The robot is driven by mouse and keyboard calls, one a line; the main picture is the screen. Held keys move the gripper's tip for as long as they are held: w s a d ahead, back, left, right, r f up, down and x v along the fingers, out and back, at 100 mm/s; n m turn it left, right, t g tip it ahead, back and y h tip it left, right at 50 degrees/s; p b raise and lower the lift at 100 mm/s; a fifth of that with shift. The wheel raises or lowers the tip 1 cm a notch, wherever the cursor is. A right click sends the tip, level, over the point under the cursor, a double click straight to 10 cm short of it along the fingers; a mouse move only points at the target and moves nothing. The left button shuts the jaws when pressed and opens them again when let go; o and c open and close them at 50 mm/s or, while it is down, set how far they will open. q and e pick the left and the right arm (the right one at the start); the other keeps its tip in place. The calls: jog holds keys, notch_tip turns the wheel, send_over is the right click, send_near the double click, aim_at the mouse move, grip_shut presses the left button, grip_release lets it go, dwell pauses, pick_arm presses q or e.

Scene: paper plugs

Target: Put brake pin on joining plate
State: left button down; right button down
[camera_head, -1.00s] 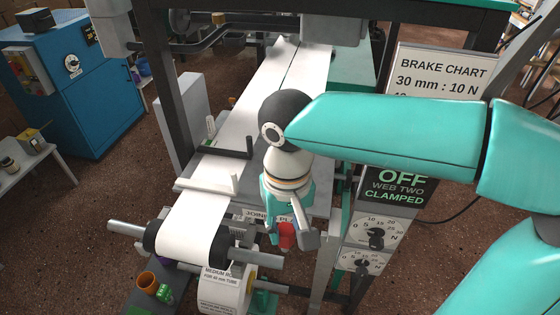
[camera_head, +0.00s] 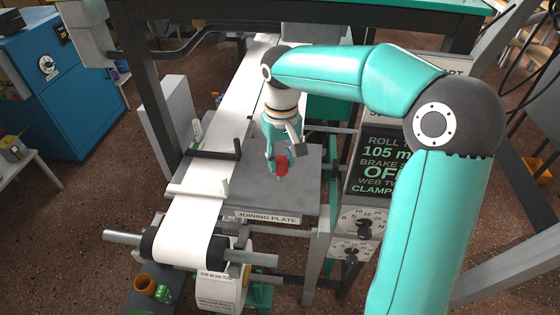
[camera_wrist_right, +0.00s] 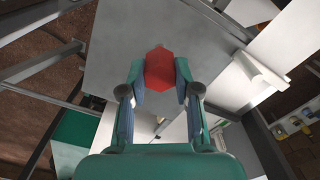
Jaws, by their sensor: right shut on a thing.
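The brake pin (camera_head: 281,166) has a red head with a small metal tip showing below it. My right gripper (camera_head: 284,156) is shut on it and holds it over the grey joining plate (camera_head: 260,196), which carries its name label on the front edge. In the right wrist view the red head (camera_wrist_right: 160,69) sits between the two fingers of my right gripper (camera_wrist_right: 160,80), with the grey plate (camera_wrist_right: 115,45) behind it. I cannot tell whether the pin's tip touches the plate. My left gripper is not in view.
A white paper web (camera_head: 188,223) runs beside the plate on its left, under a pale bar (camera_head: 198,189) and a black bracket (camera_head: 222,152). A control panel (camera_head: 374,185) stands right of the plate. An orange cup (camera_head: 146,282) stands at the lower left.

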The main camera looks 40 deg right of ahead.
aim_at(282, 166)
jog(key=shift+w+d, duration=0.45)
jog(key=shift+d, duration=0.1)
jog(key=shift+f+p, duration=0.45)
jog(key=shift+f, duration=1.35)
jog(key=shift+f, duration=0.1)
jog(key=c, duration=0.8)
grip_release()
jog(key=shift+c, duration=0.2)
notch_tip(282, 166, up, 12)
jog(key=shift+r, duration=0.15)
jog(key=shift+a, duration=0.1)
